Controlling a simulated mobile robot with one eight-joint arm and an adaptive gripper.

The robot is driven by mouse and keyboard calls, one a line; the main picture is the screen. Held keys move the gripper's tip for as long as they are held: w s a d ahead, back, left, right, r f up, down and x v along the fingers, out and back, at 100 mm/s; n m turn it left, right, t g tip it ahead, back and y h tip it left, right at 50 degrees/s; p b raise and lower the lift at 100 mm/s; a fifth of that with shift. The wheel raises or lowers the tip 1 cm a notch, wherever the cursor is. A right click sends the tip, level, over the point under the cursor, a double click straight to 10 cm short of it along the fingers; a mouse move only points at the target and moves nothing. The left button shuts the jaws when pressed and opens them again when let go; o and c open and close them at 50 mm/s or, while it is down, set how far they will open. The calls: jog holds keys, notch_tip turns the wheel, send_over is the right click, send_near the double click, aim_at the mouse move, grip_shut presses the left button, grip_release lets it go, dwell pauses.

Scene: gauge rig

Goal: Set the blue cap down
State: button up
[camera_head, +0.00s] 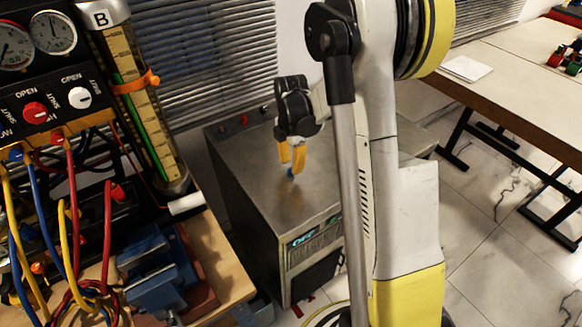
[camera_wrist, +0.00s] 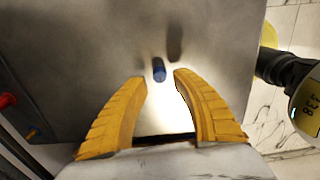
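The small blue cap (camera_head: 291,174) is at the top of the grey metal cabinet (camera_head: 310,200), just below my fingertips. In the wrist view the blue cap (camera_wrist: 159,69) lies just beyond the gap between the fingertips, with clear space on both sides. It appears to rest on the cabinet top, with a dark shadow or reflection behind it. My gripper (camera_head: 291,166) points down over the cabinet with its yellow fingers. In the wrist view my gripper (camera_wrist: 161,77) is open, the two fingers spread and not touching the cap.
The cabinet top is otherwise mostly bare, with red buttons (camera_wrist: 8,100) along one edge. On the left, a gauge panel with hoses and a blue vise (camera_head: 150,270) stand on a wooden bench. A long table (camera_head: 520,75) stands at the right.

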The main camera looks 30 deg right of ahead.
aim_at(291, 170)
notch_tip(291, 170, up, 9)
jog(key=p, duration=0.3)
jog(key=s+a+r+m+t, duration=0.3)
jog(key=s+a+r+m, duration=0.45)
jog(key=a+r, duration=0.2)
jog(key=s+a+r+m+t, duration=0.3)
jog(key=s+a+m, duration=0.3)
jog(key=s+m, duration=0.4)
jog(key=shift+s+m+t, duration=0.2)
jog(key=shift+m+t, duration=0.4)
jog(key=shift+m, duration=0.05)
jog(key=shift+f, duration=0.1)
